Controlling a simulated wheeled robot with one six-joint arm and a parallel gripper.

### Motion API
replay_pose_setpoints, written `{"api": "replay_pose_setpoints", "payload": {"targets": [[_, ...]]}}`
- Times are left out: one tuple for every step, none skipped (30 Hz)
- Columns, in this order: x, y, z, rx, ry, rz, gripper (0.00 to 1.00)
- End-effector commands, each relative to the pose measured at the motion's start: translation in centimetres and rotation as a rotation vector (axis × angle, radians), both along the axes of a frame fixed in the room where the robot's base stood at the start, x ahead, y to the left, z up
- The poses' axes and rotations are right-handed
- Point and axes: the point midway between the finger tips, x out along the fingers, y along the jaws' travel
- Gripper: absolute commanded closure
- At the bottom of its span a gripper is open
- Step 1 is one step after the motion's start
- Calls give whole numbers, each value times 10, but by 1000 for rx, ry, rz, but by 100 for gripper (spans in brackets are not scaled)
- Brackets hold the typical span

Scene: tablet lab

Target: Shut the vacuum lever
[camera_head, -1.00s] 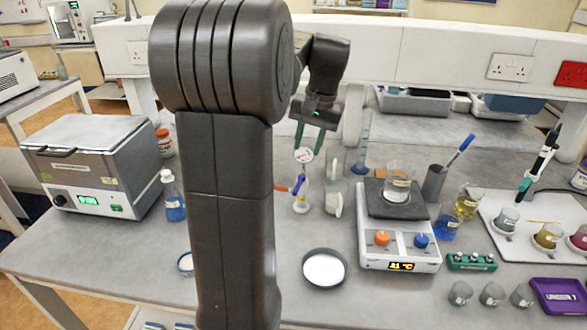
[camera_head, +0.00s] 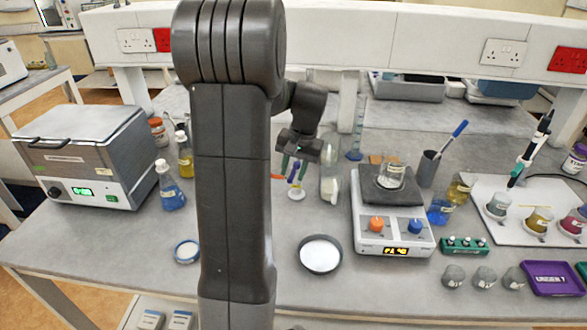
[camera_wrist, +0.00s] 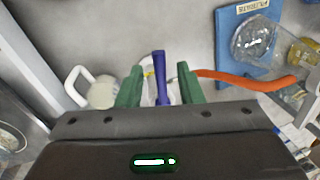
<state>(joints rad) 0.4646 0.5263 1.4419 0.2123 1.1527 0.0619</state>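The vacuum lever is a purple bar (camera_wrist: 160,65) on a small white fitting (camera_head: 297,194) with an orange hose (camera_wrist: 235,80). The lever also shows in the head view (camera_head: 292,179), just below my gripper. My gripper (camera_wrist: 159,85) is open, with its green fingers on either side of the lever. Gaps show between the lever and both fingers, so it is not gripped. The lower part of the lever is hidden behind the gripper body in the wrist view.
A hotplate (camera_head: 392,227) with a beaker is further right. A white-filled dish (camera_head: 320,254) lies in front. Blue (camera_head: 169,190) and yellow (camera_head: 185,158) bottles stand left of my arm.

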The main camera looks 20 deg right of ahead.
Motion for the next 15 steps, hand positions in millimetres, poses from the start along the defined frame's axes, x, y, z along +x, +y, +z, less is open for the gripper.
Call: {"api": "replay_pose_setpoints", "payload": {"targets": [[0, 0, -2, 1, 1, 0, 67], [0, 0, -2, 1, 1, 0, 67], [0, 1, -3, 1, 1, 0, 67], [0, 1, -3, 1, 1, 0, 67], [0, 0, -3, 0, 0, 0, 67], [0, 0, -3, 0, 0, 0, 67], [0, 0, -2, 0, 0, 0, 67], [0, 0, -2, 0, 0, 0, 67], [0, 0, -2, 0, 0, 0, 68], [0, 0, -2, 0, 0, 0, 74], [0, 0, -2, 0, 0, 0, 80], [0, 0, -2, 0, 0, 0, 88], [0, 0, -2, 0, 0, 0, 94], [0, 0, -2, 0, 0, 0, 100], [0, 0, -2, 0, 0, 0, 100]]}}
